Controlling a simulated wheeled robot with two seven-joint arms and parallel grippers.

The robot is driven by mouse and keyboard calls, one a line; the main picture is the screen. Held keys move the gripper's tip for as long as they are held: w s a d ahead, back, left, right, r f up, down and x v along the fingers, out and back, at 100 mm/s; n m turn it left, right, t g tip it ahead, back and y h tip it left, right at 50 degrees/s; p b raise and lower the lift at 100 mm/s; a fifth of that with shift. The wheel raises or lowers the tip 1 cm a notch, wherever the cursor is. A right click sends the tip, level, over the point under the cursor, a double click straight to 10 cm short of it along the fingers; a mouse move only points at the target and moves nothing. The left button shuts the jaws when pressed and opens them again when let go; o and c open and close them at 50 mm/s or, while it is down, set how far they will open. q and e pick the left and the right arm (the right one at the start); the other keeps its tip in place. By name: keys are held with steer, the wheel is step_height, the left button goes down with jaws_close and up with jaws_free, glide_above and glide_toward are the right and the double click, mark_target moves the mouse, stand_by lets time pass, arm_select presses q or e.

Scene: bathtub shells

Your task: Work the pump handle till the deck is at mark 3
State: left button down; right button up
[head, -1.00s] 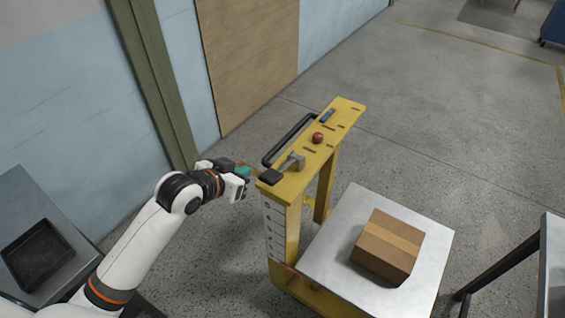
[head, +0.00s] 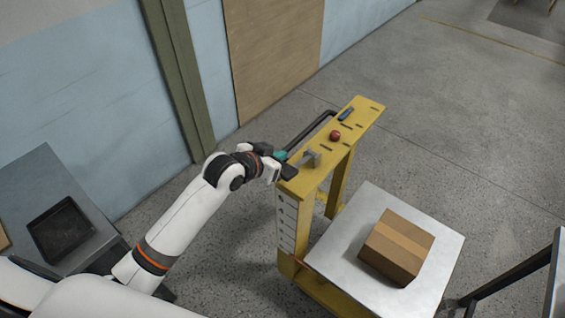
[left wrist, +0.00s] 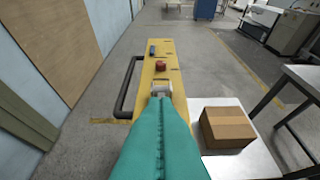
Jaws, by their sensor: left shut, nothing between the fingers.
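A yellow lift cart has a post with a flat top (head: 345,137). Its pump handle (head: 289,172), a black pad on a grey lever, sits at the near end of that top. My left gripper (head: 281,157), with teal fingers, is shut and empty right at the pad; I cannot tell if they touch. In the left wrist view the closed fingers (left wrist: 160,135) hide the pad and point at the grey lever bracket (left wrist: 161,89). The white mark scale (head: 287,222) runs down the post. The grey deck (head: 345,256) is low, its red pointer (head: 299,261) near the scale's bottom; the numbers are unreadable.
A cardboard box (head: 396,247) rests on the deck. A black push bar (head: 310,132), a red knob (head: 335,135) and a blue part (head: 346,115) are on the cart's top. A table with a black tray (head: 62,230) stands at left. Another table edge (head: 550,270) is at right.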

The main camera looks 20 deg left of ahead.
mark_target(295, 166)
arm_select(q)
steer(key=x, duration=0.3)
steer(key=shift+w+p, duration=0.15)
steer(key=shift+p, duration=0.2)
steer(key=shift+s+f+p, duration=0.2)
steer(key=shift+f+p, duration=0.1)
steer(key=shift+f, duration=0.3)
steer(key=shift+s+f+p, duration=0.15)
steer(key=shift+f+p, duration=0.1)
steer(key=shift+f, duration=0.4)
steer(key=shift+s+a+f, duration=0.2)
steer(key=shift+s+f, duration=0.1)
steer(key=shift+f, duration=0.4)
steer(key=shift+w, duration=0.1)
steer(key=shift+f, duration=0.1)
